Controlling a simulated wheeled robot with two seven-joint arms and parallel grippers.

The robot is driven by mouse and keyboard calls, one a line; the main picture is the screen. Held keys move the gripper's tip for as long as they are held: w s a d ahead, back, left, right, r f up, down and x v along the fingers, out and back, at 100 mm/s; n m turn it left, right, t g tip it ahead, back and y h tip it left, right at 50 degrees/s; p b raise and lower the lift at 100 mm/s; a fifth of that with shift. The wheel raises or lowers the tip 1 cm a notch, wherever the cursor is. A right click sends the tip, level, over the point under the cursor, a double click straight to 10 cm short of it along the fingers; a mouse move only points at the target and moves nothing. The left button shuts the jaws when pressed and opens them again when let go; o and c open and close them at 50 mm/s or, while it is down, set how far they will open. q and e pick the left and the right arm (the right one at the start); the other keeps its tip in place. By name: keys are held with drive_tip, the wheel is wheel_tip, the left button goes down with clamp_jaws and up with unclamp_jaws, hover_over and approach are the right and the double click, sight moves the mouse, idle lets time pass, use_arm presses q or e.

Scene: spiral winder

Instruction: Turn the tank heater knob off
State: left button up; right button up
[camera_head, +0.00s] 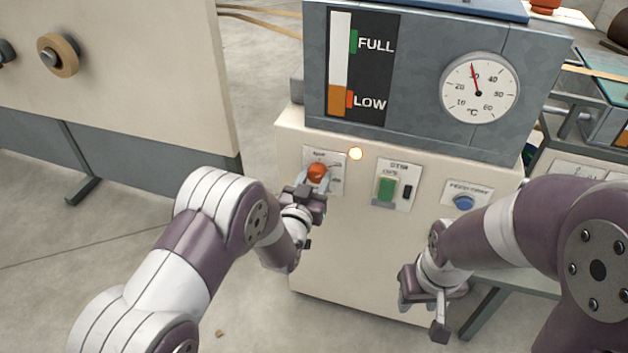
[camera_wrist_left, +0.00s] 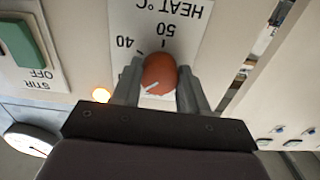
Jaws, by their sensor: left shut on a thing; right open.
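The orange-red heater knob (camera_head: 317,172) sits on a white label plate on the front of the cream cabinet. My left gripper (camera_head: 313,185) is at the knob, its two fingers on either side, shut on it. In the left wrist view the knob (camera_wrist_left: 159,73) lies between the fingers, with a white pointer mark, and the plate reads HEAT °C with 40 and 50 marks. The rest of the dial is hidden by the gripper. An amber lamp (camera_head: 355,154) is lit beside the plate. My right gripper (camera_head: 426,308) is open and empty, low before the cabinet.
A green STIR switch (camera_head: 387,188) and a blue button (camera_head: 464,203) are right of the knob. Above are a FULL/LOW level gauge (camera_head: 340,65) and a round °C gauge (camera_head: 479,88), needle near 30. A cream panel (camera_head: 120,70) stands left, with clear floor between.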

use_arm(q)
drive_tip(key=n, duration=0.4)
drive_tip(key=shift+n, duration=0.3)
drive_tip(key=shift+d+n+b, duration=0.1)
drive_tip(key=shift+n+b, duration=0.25)
drive_tip(key=shift+n, duration=1.95)
drive_tip(key=o, duration=1.1)
drive_tip(key=shift+c, duration=0.2)
